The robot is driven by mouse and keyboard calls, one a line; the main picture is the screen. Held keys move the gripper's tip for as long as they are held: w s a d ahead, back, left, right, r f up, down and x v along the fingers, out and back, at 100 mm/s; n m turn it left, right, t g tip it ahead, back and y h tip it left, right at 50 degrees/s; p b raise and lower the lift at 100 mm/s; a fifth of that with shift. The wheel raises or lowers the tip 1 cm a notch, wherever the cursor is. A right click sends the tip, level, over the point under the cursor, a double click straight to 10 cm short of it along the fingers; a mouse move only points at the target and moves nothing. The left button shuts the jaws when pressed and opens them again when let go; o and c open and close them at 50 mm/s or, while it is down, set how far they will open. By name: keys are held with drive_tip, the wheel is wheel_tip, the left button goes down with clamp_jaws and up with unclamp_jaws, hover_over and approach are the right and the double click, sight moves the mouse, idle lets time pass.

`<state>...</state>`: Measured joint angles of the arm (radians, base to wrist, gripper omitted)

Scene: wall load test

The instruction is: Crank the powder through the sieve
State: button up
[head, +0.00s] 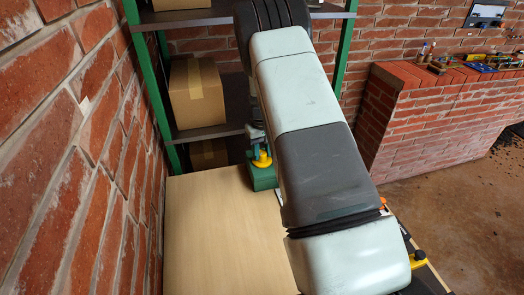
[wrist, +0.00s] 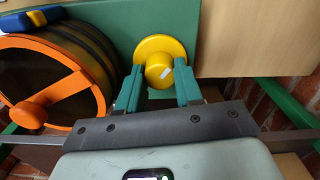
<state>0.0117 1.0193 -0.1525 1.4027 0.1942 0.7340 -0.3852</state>
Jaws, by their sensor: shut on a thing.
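A yellow knob with a round flange (wrist: 158,68) sits against a green body (wrist: 110,22) in the wrist view. My gripper (wrist: 159,88) has its green fingers on either side of the knob and is shut on it. In the head view the knob (head: 262,159) shows beside the green body (head: 262,178) at the table's back edge, with my gripper (head: 257,146) mostly behind my arm. A dark drum with an orange spoked rim (wrist: 75,90) is left of my gripper in the wrist view. I see no powder, and I cannot tell which part is the sieve.
A blue and yellow item (wrist: 30,18) lies above the drum in the wrist view. The wooden tabletop (head: 215,235) is bare on the left. Green-framed shelving with a cardboard box (head: 196,92) stands behind, and a brick wall (head: 60,150) rises close on the left. My arm covers the middle.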

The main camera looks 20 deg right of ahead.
sight(262, 152)
drive_tip(key=m, duration=1.3)
drive_tip(key=shift+m, duration=0.3)
idle(0.4)
drive_tip(key=o, duration=1)
drive_tip(key=shift+o, duration=0.2)
drive_tip(key=shift+r, duration=0.1)
wheel_tip(262, 152, up, 11)
drive_tip(key=shift+f, duration=0.2)
drive_tip(key=shift+r, duration=0.1)
